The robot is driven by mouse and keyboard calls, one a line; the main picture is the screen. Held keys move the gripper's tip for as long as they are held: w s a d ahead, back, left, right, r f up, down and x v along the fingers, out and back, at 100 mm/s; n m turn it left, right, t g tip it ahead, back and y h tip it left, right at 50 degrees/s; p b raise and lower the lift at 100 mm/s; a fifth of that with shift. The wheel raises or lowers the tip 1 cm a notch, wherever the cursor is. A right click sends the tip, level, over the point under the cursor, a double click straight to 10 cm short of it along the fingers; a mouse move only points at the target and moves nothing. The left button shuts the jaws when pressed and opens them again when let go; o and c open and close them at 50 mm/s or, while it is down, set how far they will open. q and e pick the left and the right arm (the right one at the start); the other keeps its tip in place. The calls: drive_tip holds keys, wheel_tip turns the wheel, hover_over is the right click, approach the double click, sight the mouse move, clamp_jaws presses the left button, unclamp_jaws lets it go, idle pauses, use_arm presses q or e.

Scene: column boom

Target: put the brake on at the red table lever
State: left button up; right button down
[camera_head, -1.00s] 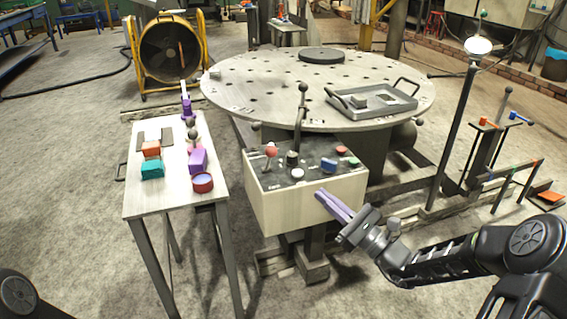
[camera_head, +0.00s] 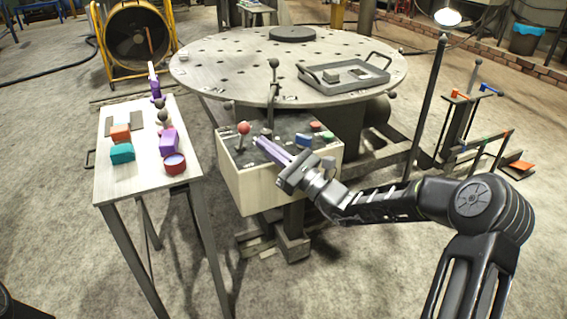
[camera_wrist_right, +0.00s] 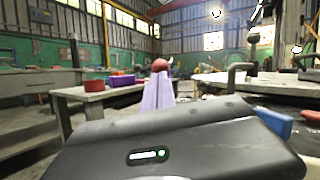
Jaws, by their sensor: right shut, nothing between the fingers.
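The red-knobbed lever (camera_head: 243,128) stands up from the left part of the control box top (camera_head: 270,190), which is below the round table (camera_head: 220,70). My right gripper (camera_head: 259,142), with pale purple fingers, is shut and empty over the box top. Its fingertips point toward the red knob and sit just right of it in the head view; I cannot tell whether they touch. In the right wrist view the red knob (camera_wrist_right: 160,66) shows just beyond the fingertips (camera_wrist_right: 158,82), partly hidden by them. My left gripper is out of the picture.
A taller black-knobbed lever (camera_head: 273,90) rises behind the fingers. A blue switch (camera_head: 302,139) and round buttons lie on the box's right half. A small table (camera_head: 140,185) with coloured blocks stands left. A tray (camera_head: 340,86) rests on the round table.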

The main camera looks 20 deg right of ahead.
sight(242, 137)
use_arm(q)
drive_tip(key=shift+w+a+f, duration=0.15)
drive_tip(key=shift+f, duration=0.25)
use_arm(e)
drive_tip(key=shift+x, duration=1.5)
